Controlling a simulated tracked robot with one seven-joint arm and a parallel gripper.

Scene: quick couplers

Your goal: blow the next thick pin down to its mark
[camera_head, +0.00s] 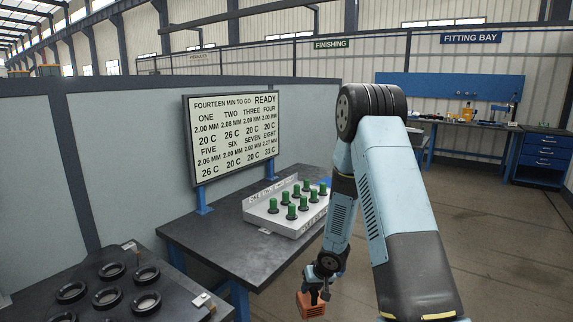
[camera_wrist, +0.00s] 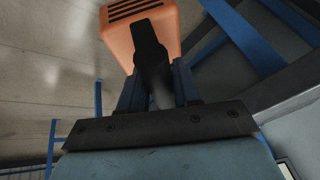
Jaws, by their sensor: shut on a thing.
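Several green pins (camera_head: 291,211) stand upright in a pale tray (camera_head: 258,217) on a dark table. A board (camera_head: 234,138) behind it lists pins by number: TWO about 2.08 MM and 26 C, FIVE about 2.06 MM and 26 C, EIGHT about 2.27 MM and 31 C; ONE reads 2.00 MM and 20 C. Some digits are blurred. My gripper (camera_head: 323,285) hangs in front of the table's right edge, lower than the tray. It is shut on an orange slotted tool (camera_head: 311,305), which also fills the top of the wrist view (camera_wrist: 140,20). The pins' marks are too small to tell.
A second dark bench (camera_head: 185,290) at front left carries several black rings (camera_head: 112,271). Grey partition panels (camera_head: 130,140) stand behind the table. Open floor (camera_head: 490,220) lies to the right, with a blue workbench and drawers (camera_head: 543,155) farther back.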

